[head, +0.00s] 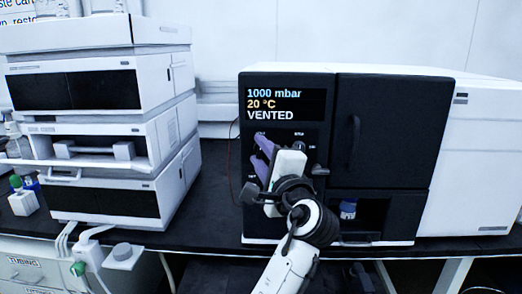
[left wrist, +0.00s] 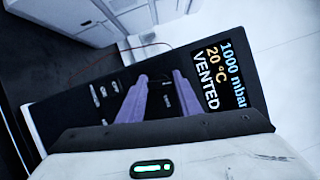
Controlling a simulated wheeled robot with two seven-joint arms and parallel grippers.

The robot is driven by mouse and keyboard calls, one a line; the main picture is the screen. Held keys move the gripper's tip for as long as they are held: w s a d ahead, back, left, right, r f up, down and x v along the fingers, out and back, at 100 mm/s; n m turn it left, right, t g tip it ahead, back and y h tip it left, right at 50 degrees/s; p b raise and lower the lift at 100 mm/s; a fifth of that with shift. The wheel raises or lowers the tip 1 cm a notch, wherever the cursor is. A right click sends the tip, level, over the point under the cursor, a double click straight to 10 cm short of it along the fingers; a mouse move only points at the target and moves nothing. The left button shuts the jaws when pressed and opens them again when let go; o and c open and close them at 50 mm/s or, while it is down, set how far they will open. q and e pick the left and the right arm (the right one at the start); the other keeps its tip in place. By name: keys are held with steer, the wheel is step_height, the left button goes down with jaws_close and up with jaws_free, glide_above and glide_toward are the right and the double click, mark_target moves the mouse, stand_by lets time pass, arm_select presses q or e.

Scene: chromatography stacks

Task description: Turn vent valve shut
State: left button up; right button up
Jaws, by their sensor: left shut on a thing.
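The black-fronted oven (head: 385,130) stands on the bench, with a control panel on its left part. Its display (head: 285,104) reads 1000 mbar, 20 °C, VENTED. My left gripper (head: 261,150) is at the left side of the panel below the display, its purple fingers pointing at the panel. In the left wrist view the fingers (left wrist: 160,76) stand a little apart, shut on the vent valve, whose knob is mostly hidden by them. The valve's turn angle cannot be told. My right gripper is not in view.
Small panel fittings (head: 299,147) sit right of my gripper. A stack of white instrument modules (head: 105,130) stands at left. A dark strip of bench (head: 215,195) between stack and oven is clear.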

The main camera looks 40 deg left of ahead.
arm_select(q)
steer(key=shift+n+h+p, duration=0.3)
steer(key=shift+n+p, duration=0.1)
steer(key=shift+n, duration=0.7)
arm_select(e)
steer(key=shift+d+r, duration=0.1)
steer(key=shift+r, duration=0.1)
arm_select(q)
steer(key=shift+g, duration=0.3)
steer(key=o, duration=1)
steer(key=shift+o, duration=0.2)
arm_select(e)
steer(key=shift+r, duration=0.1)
